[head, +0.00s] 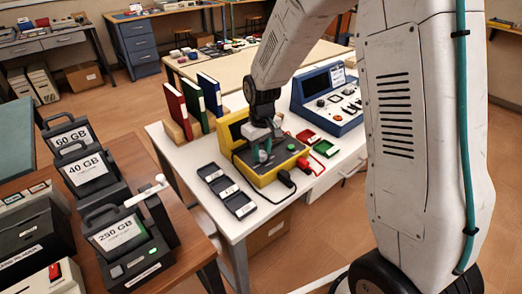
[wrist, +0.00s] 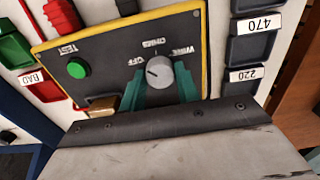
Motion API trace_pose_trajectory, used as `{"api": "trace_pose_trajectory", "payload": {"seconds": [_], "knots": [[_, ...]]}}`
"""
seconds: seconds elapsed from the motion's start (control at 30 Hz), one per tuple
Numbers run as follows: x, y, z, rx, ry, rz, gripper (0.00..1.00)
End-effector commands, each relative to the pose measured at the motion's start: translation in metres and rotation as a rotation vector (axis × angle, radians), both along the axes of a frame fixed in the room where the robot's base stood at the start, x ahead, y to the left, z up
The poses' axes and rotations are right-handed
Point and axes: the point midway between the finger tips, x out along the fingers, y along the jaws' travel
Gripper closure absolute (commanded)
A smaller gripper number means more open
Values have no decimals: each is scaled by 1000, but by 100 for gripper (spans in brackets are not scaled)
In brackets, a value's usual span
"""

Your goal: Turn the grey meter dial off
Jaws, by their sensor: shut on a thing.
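The grey meter dial (wrist: 160,71) sits on the dark panel of the yellow-edged meter (wrist: 112,42). Upside-down labels around it seem to read OFF at left, OHMS above and WIRE at right. The dial is hidden there.
The panel has a green TEST button (wrist: 77,68) and a brass-coloured block (wrist: 103,104). Dark labelled trays (head: 227,190) lie left of the meter. A blue instrument (head: 327,97) and red and green trays (head: 325,148) are at right. Upright binders (head: 210,95) stand behind.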

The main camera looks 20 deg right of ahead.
Motion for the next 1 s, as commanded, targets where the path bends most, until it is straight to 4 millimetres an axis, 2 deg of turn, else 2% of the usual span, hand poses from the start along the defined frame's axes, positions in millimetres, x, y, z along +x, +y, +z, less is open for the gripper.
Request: {"api": "trace_pose_trajectory", "payload": {"seconds": [0.03,0.07,0.13,0.47,0.57,0.8,1.0], "knots": [[0,0,0,0,0,1,91],[0,0,0,0,0,1,65],[0,0,0,0,0,0,46],[0,0,3,0,-1,0,46],[1,0,14,0,-3,0,46],[0,0,55,0,-3,0,46],[0,0,76,0,-1,0,46]]}}
